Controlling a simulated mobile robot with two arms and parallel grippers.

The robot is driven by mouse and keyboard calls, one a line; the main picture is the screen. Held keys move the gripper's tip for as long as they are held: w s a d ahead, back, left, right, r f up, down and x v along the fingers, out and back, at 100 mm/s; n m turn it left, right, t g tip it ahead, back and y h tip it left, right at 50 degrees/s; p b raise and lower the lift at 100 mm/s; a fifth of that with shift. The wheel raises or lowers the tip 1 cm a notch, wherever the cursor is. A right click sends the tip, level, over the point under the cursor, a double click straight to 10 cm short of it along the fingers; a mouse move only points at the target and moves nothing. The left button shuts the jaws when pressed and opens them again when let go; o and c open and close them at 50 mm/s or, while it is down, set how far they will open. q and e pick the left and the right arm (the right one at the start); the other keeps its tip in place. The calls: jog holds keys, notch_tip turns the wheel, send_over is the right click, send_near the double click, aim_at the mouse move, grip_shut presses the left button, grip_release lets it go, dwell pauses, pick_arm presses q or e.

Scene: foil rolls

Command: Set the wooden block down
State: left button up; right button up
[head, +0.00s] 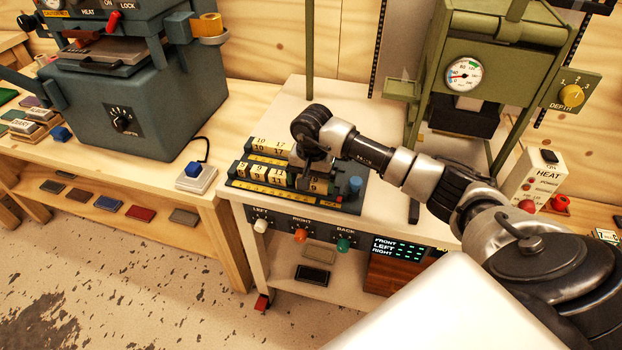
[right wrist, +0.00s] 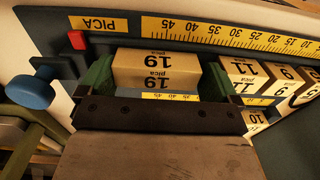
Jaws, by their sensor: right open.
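The wooden block marked "19 pica" (right wrist: 157,70) lies in the dark composing tray with yellow scales (head: 240,184). In the right wrist view it sits between the two green fingers of my right gripper (right wrist: 157,78), one at each end. The fingers are open; I cannot tell whether either touches the block. In the head view my right gripper (head: 312,170) reaches down over the tray's right part, partly hiding the block (head: 316,187). My left gripper is not in view.
Several other numbered blocks (right wrist: 243,70) stand just beside the right finger in the wrist view. A blue knob (head: 354,185) is at the tray's right end. A green press with a gauge (head: 464,74) stands behind right. The white table top (head: 290,105) is bare behind the tray.

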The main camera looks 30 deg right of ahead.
aim_at(313, 179)
jog(key=shift+s+f, duration=0.3)
jog(key=shift+f, duration=0.15)
jog(key=shift+r+p, duration=0.3)
jog(key=shift+p, duration=0.2)
jog(key=shift+w+d+r, duration=0.1)
jog(key=shift+r, duration=0.25)
notch_tip(313, 179, up, 12)
jog(key=b, duration=0.1)
jog(key=shift+w+f, duration=0.1)
